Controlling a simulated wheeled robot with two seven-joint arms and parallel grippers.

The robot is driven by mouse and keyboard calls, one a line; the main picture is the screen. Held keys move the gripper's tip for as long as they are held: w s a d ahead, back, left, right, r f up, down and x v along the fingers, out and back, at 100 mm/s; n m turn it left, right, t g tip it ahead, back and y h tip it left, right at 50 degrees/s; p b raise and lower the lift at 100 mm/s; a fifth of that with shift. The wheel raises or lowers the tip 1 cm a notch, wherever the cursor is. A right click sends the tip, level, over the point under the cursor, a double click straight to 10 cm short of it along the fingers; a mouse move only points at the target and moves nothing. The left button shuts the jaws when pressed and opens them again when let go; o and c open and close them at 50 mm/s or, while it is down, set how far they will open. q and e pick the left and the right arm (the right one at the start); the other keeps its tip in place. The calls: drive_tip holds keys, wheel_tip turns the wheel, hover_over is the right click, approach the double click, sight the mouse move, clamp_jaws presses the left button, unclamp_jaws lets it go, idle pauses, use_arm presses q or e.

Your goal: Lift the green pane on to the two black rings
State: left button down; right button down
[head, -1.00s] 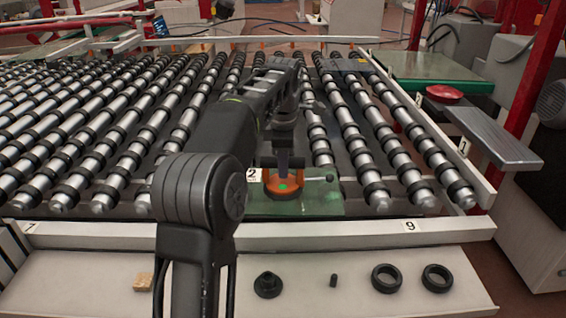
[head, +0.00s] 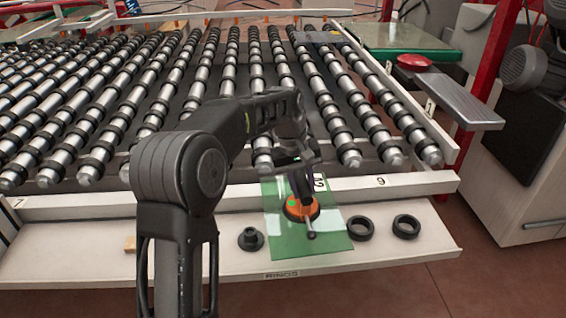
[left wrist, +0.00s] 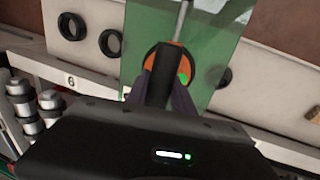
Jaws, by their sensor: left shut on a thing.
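The green pane (head: 288,247) is a clear green glass sheet, in front of the rollers and over the front shelf. An orange and black suction cup (head: 297,211) with a handle sits on it. My left gripper (head: 303,183) is shut on the cup's handle; its dark fingers (left wrist: 160,92) flank it in the left wrist view. The two black rings, the nearer (head: 360,228) and the farther (head: 406,226), lie on the shelf right of the pane. The pane's right edge appears close to the nearer ring; its height above the shelf is unclear. My right gripper is out of view.
A black flanged part (head: 251,239) stands on the shelf (head: 400,252) left of the pane. A tan block (head: 130,244) is partly hidden by my arm. The roller bed (head: 256,100) and its white front rail (head: 420,182) lie behind.

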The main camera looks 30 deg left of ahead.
sight(334, 239)
use_arm(q)
drive_tip(key=s+d+f+m, duration=0.1)
drive_tip(key=d+f+m, duration=0.1)
drive_tip(key=d, duration=0.1)
drive_tip(key=s+d+f+m+g, duration=0.1)
drive_tip(key=s+d+f+m, duration=0.1)
drive_tip(key=d+m, duration=0.1)
drive_tip(key=s+d+f+m, duration=0.1)
drive_tip(key=d+f+m, duration=0.1)
drive_tip(key=d, duration=0.3)
drive_tip(key=shift+s+d+f+m, duration=0.25)
drive_tip(key=shift+s+m, duration=0.15)
drive_tip(key=shift+m, duration=0.1)
